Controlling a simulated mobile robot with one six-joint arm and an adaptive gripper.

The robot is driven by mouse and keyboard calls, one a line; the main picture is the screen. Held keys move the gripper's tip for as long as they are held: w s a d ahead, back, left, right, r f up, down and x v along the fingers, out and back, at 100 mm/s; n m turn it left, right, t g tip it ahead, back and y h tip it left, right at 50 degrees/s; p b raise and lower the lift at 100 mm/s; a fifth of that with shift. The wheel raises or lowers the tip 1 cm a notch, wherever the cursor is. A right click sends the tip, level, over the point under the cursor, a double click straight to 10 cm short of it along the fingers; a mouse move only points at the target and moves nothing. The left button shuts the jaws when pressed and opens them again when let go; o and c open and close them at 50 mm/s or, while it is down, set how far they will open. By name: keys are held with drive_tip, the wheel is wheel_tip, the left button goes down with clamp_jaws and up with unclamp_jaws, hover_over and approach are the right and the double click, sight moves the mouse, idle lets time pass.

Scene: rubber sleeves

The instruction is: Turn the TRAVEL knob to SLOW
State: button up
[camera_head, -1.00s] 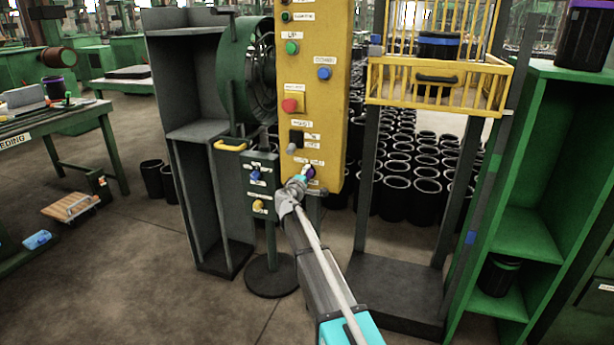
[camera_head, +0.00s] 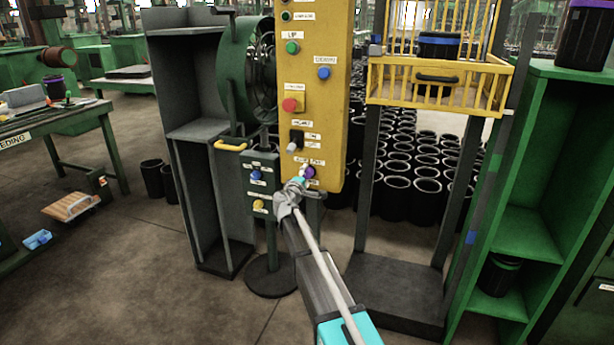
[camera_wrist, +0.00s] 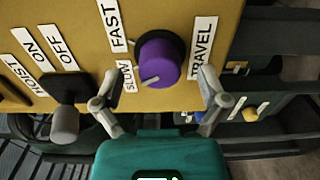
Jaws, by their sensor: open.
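The purple TRAVEL knob (camera_wrist: 160,58) sits on the yellow control panel (camera_wrist: 185,12). In the wrist view, a pale mark on its face is toward the lower left, on the side of the SLOW label (camera_wrist: 128,78). The FAST label (camera_wrist: 112,25) is above that, and the TRAVEL label (camera_wrist: 202,45) is on the right. My gripper (camera_wrist: 158,82) is open, with one finger on either side of the knob's lower part in the picture; contact cannot be told. In the head view, the knob (camera_head: 309,172) shows just above and right of my gripper (camera_head: 297,185).
A grey-capped black HOIST switch (camera_wrist: 65,110) with ON and OFF labels is left of my left finger. A grey box with blue (camera_head: 255,175) and yellow buttons stands close to the panel's lower left. A yellow cage (camera_head: 440,80) hangs right of it.

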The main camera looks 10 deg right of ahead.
drive_tip(key=v, duration=1)
drive_tip(key=shift+s, duration=0.2)
drive_tip(key=s+d+f+m+g, duration=0.95)
drive_tip(key=s+d+f, duration=0.3)
drive_tip(key=s, duration=0.35)
drive_tip(key=s+a+f+m+g+y, duration=0.2)
drive_tip(key=s+f+g+y, duration=0.15)
drive_tip(key=s, duration=0.55)
drive_tip(key=s+a+f+m+g+y, duration=0.1)
drive_tip(key=s+f+g+y, duration=0.3)
drive_tip(key=s, duration=0.5)
wheel_tip(320, 180, up, 30)
drive_tip(key=t+p, duration=0.1)
drive_tip(key=p, duration=2.7)
drive_tip(key=shift+y+p, duration=0.3)
drive_tip(key=shift+y, duration=0.05)
drive_tip(key=shift+w, duration=0.15)
